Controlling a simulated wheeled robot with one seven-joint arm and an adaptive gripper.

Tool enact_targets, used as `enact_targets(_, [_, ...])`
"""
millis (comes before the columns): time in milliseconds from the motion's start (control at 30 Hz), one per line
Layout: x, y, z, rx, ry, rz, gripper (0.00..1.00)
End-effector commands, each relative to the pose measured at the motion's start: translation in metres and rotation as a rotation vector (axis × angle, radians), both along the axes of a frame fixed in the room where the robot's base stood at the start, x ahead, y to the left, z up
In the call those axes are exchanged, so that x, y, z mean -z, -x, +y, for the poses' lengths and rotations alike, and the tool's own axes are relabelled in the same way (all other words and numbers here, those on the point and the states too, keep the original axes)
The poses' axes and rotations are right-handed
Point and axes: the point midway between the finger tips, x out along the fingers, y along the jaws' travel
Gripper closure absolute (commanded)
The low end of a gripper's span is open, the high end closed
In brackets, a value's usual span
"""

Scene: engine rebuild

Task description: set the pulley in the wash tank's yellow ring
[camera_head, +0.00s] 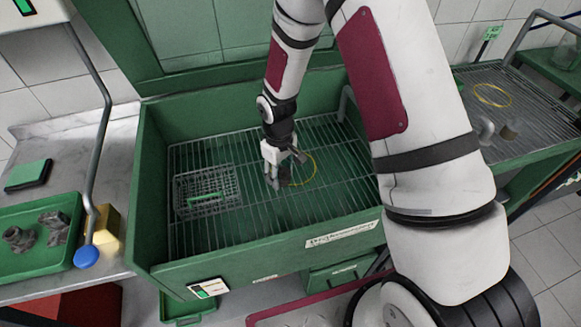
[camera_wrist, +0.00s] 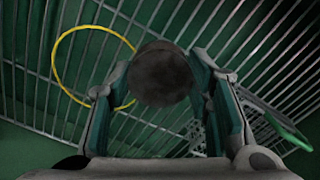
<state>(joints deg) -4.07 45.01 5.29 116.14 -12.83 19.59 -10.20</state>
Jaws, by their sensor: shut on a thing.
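My gripper (camera_head: 275,180) reaches down into the green wash tank (camera_head: 240,254), above its wire rack. In the wrist view my gripper (camera_wrist: 160,84) is shut on the pulley (camera_wrist: 160,76), a dark, round, dull piece between the two fingers. In the head view the pulley is hard to tell from the fingers. The thin yellow ring (camera_head: 316,168) lies on the rack just right of my gripper. In the wrist view the yellow ring (camera_wrist: 55,52) is left of the pulley, which covers part of its right edge. I cannot tell the pulley's height above the rack.
A wire basket (camera_head: 207,203) with a green handle stands on the rack at the left. Tank walls surround the rack. At right, another rack bears a second yellow ring (camera_head: 493,88) and grey parts (camera_head: 508,132). A green tray (camera_head: 50,262) with metal parts is at left.

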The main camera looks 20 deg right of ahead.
Motion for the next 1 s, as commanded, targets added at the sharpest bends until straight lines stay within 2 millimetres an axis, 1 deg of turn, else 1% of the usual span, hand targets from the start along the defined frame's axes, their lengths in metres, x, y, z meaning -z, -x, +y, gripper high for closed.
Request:
enact_targets(33, [0.014, -0.005, 0.013, -0.099, -0.001, -0.003, 0.93])
enact_targets(200, [0.021, 0.002, 0.043, -0.382, -0.004, -0.002, 0.93])
enact_targets(300, [0.021, 0.005, 0.054, -0.49, -0.007, -0.002, 0.93])
enact_targets(433, [0.02, 0.005, 0.058, -0.561, -0.009, -0.002, 0.93])
enact_targets(567, [0.021, -0.005, 0.044, -0.571, -0.009, 0.0, 0.93])
enact_targets(900, [0.029, -0.056, -0.02, -0.569, -0.01, -0.001, 0.93])
enact_targets(1000, [0.031, -0.069, -0.036, -0.57, -0.01, -0.001, 0.93])
